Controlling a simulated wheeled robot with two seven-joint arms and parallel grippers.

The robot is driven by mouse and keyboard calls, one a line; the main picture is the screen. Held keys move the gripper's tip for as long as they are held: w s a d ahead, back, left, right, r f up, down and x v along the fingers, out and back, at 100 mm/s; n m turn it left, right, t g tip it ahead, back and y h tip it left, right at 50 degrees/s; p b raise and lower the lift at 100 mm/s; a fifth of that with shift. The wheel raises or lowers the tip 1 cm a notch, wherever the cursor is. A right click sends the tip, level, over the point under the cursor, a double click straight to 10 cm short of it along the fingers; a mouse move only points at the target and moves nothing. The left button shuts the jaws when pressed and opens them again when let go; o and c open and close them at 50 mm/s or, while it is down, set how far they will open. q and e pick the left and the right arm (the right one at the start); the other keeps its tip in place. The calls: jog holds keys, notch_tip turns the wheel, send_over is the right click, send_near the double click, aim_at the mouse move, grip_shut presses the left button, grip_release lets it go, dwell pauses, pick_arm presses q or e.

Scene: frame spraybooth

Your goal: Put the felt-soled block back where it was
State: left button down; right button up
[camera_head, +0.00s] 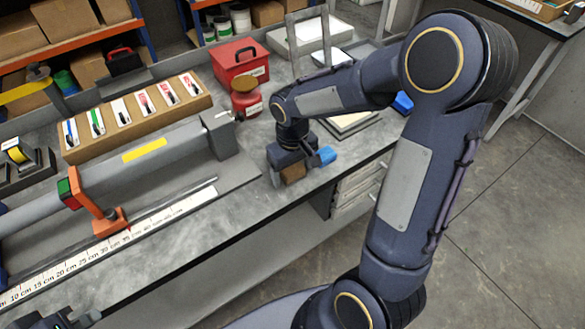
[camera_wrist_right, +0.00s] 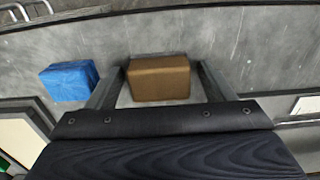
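A brown block (camera_head: 293,173) is at the bench's front edge area, between the fingers of my right gripper (camera_head: 289,178). In the right wrist view the brown block (camera_wrist_right: 159,78) lies between the two spread fingers, with a narrow gap on each side. A blue block (camera_head: 322,157) is just right of the gripper; it also shows left of the fingers in the wrist view (camera_wrist_right: 69,81). The underside of both blocks is hidden, so I cannot see any felt. My left gripper (camera_head: 75,318) is partly cut off at the bottom left; its fingers are unclear.
A grey bench (camera_head: 250,210) holds a clamp rail with a ruler (camera_head: 120,245) at left. Behind are a cardboard marker rack (camera_head: 140,115), a red toolbox (camera_head: 241,62) and a red jar (camera_head: 246,100). A pale panel (camera_head: 352,122) lies right of my gripper.

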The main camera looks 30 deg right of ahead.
aim_at(293, 169)
notch_tip(293, 169, up, 12)
jog(key=s+a+m+t+y, duration=0.2)
jog(key=s+a+t+y, duration=0.1)
jog(key=s, duration=1.4)
jog(key=a+t, duration=0.1)
jog(key=t, duration=0.1)
jog(key=shift+m+t+y+p, duration=0.3)
jog(key=shift+m+y+p, duration=0.05)
jog(key=shift+m+y, duration=0.05)
dwell(0.3)
